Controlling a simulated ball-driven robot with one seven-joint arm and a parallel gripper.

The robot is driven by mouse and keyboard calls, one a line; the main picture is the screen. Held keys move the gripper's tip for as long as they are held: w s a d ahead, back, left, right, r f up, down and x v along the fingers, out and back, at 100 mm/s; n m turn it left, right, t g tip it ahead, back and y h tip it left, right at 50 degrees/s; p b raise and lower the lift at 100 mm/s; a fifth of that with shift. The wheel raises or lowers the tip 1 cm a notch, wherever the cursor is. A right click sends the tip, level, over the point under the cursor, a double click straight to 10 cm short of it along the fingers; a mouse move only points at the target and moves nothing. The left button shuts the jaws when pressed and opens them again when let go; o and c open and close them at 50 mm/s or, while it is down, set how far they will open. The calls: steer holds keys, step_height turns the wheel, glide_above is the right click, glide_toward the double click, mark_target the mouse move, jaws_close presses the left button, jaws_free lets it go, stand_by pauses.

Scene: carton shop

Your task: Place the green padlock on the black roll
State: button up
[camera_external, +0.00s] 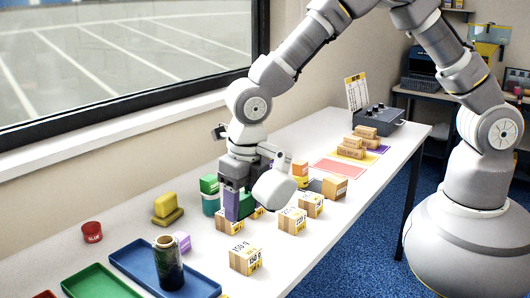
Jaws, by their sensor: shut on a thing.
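My gripper (238,204) points down over the table among the small cartons. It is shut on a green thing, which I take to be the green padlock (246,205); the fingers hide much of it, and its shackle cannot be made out. The black roll (168,264) stands upright in the blue tray (205,286) at the front left, with its pale round end facing up. My gripper is behind and to the right of the roll, clearly apart from it. Nothing rests on the roll.
A green block (209,184) sits on a teal cylinder (211,204) just left of my gripper. Several cartons (246,260) stand in front and to the right. Yellow blocks (168,208), a red glue tin (92,232), a purple item (182,242) and a green tray (98,283) are left.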

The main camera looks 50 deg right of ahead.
steer(key=shift+s+a+r+n, duration=0.15)
steer(key=shift+s+a+n, duration=0.15)
steer(key=shift+a, duration=0.25)
steer(key=b, duration=0.2)
glide_above(164, 240)
steer(key=shift+s+f, duration=0.1)
steer(key=shift+f, duration=0.7)
steer(key=shift+f+b, duration=0.4)
steer(key=shift+f, duration=1.3)
steer(key=shift+f, duration=0.2)
steer(key=o, duration=1.3)
steer(key=shift+r, duration=0.1)
steer(key=r+p, duration=0.1)
steer(key=r, duration=0.3)
steer(key=r+p, duration=0.1)
steer(key=r, duration=0.3)
steer(key=s+r+p, duration=0.1)
steer(key=r, duration=0.3)
steer(key=shift+s, duration=0.1)
